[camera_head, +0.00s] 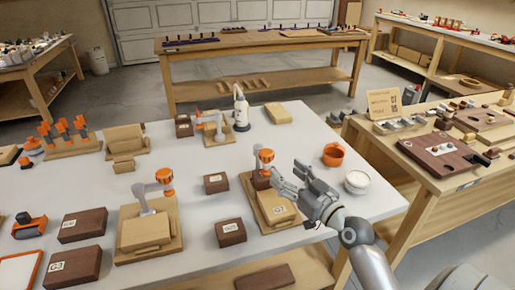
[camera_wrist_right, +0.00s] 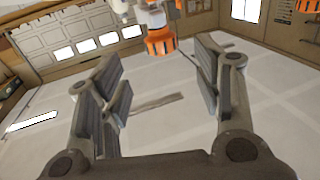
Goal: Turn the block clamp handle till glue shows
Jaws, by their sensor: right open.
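Several grey clamps with orange handles stand on wooden blocks on the white table. The clamp nearest my right gripper has an orange handle (camera_head: 266,155) at its top, and light and dark blocks (camera_head: 276,208) lie at its base. My right gripper (camera_head: 284,172) is open and empty, just right of and below this handle in the head view. In the right wrist view, an orange handle (camera_wrist_right: 160,41) shows beyond the open fingers (camera_wrist_right: 162,80), apart from them. Another clamp's orange handle (camera_head: 165,177) is to the left. I cannot make out any glue. My left gripper is not in view.
An orange bowl (camera_head: 333,155) and a white tub (camera_head: 357,182) stand right of my gripper. A white bottle (camera_head: 241,110) stands behind. Dark labelled blocks (camera_head: 230,232) lie in front and to the left. A wooden bench (camera_head: 450,190) is at the right.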

